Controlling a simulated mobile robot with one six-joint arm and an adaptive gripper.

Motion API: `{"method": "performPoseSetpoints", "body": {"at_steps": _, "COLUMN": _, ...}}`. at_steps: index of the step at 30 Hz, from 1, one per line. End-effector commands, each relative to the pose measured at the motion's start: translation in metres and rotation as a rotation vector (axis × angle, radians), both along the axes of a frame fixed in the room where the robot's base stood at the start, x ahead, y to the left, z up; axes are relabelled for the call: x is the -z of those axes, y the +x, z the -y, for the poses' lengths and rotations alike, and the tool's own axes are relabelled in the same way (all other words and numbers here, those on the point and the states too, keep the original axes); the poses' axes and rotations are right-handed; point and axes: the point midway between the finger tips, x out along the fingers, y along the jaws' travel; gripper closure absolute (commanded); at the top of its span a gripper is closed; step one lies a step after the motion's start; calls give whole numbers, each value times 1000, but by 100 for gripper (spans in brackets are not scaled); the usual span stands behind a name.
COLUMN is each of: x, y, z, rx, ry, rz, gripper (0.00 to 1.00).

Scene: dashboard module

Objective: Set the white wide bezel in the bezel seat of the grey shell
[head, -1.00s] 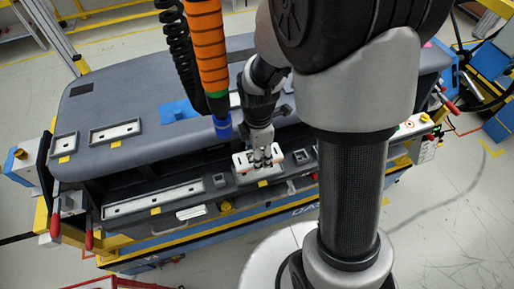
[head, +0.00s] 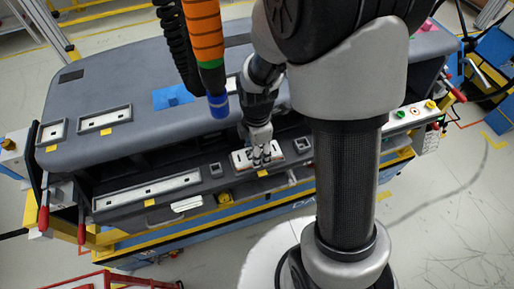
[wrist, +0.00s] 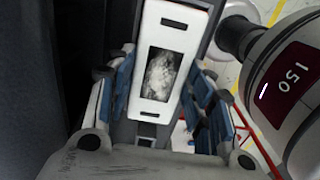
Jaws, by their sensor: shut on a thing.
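The white wide bezel (head: 241,158) is a flat plate with a window and end slots, low over the front ledge of the grey shell (head: 130,83). My gripper (head: 262,160) is shut on it from above. In the wrist view the bezel (wrist: 173,36) lies between my blue-padded fingers (wrist: 163,95), long side running away from me. It lines up with the recess on the ledge where a yellow tag (head: 263,173) sits in front. The bezel hides the bezel seat, so I cannot tell whether it is fully down.
A long framed panel (head: 147,191) lies left on the ledge, with small square sockets (head: 303,145) on both sides of the bezel. An orange coiled hose with a blue-tipped tool (head: 218,104) hangs just left of my arm.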

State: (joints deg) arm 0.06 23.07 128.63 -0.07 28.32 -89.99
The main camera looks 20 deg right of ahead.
Motion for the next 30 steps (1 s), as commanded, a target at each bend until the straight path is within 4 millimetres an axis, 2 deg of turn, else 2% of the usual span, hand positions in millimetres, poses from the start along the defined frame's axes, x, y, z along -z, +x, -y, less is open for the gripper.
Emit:
{"method": "performPoseSetpoints", "body": {"at_steps": 11, "x": 4, "y": 0, "z": 0, "rx": 0, "ry": 0, "rz": 0, "gripper": 77}}
{"method": "performPoseSetpoints", "body": {"at_steps": 12, "x": 4, "y": 0, "z": 0, "rx": 0, "ry": 0, "rz": 0, "gripper": 50}}
{"method": "performPoseSetpoints", "body": {"at_steps": 22, "x": 4, "y": 0, "z": 0, "rx": 0, "ry": 0, "rz": 0, "gripper": 29}}
{"method": "performPoseSetpoints", "body": {"at_steps": 30, "x": 4, "y": 0, "z": 0, "rx": 0, "ry": 0, "rz": 0, "gripper": 29}}
